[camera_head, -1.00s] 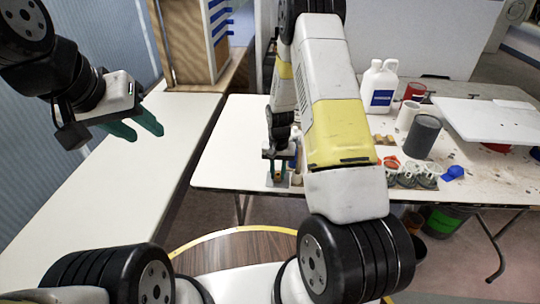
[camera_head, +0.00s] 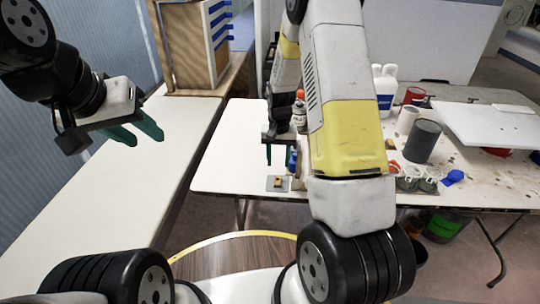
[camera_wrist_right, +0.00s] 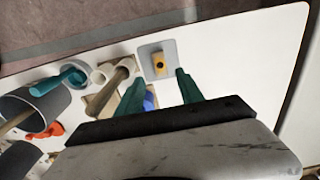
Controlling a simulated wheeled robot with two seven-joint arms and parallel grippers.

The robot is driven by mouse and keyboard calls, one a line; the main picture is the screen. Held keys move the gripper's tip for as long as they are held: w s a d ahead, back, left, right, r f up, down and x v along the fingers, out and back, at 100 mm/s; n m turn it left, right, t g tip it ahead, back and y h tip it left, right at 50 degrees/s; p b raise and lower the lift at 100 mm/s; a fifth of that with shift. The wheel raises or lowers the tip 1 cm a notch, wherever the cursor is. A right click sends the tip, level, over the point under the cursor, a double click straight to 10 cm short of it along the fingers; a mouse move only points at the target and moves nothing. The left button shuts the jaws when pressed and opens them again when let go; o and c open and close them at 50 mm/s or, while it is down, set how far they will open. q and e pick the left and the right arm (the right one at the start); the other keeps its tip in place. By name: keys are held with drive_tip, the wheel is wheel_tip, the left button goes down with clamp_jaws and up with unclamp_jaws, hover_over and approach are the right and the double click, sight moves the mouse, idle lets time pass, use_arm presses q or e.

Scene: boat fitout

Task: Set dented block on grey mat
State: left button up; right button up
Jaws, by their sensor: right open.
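The dented block (camera_head: 278,183) is small and yellow-orange. It rests on the grey mat (camera_head: 270,188) near the front edge of the far table. In the right wrist view the block (camera_wrist_right: 159,65) has a dark spot on its top and lies inside the border of the mat (camera_wrist_right: 145,50). My right gripper (camera_head: 278,155) is open and empty, raised above the mat, apart from the block. Its green fingers also show in the right wrist view (camera_wrist_right: 160,82). My left gripper (camera_head: 144,137) is open and empty over the white side table at the left.
A dark grey can (camera_head: 422,141), a white jug (camera_head: 385,88) and several metal parts (camera_head: 410,179) stand farther right. The table left of the mat is clear.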

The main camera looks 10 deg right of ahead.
drive_tip(key=s+a+r+n+t+y, duration=0.1)
drive_tip(key=s+r, duration=0.3)
drive_tip(key=r, duration=0.7)
drive_tip(key=s+r+t, duration=0.2)
drive_tip(key=s+r, duration=0.2)
drive_tip(key=r, duration=0.7)
drive_tip(key=s+r+n+t, duration=0.1)
drive_tip(key=s+r, duration=0.3)
drive_tip(key=s, duration=0.4)
drive_tip(key=s+a+r+n+t+y, duration=0.1)
drive_tip(key=s+r+t, duration=0.1)
drive_tip(key=s+r, duration=0.3)
drive_tip(key=s, duration=0.3)
drive_tip(key=shift+a+n, duration=0.25)
drive_tip(key=shift+n, duration=0.15)
drive_tip(key=shift+s+r, duration=0.1)
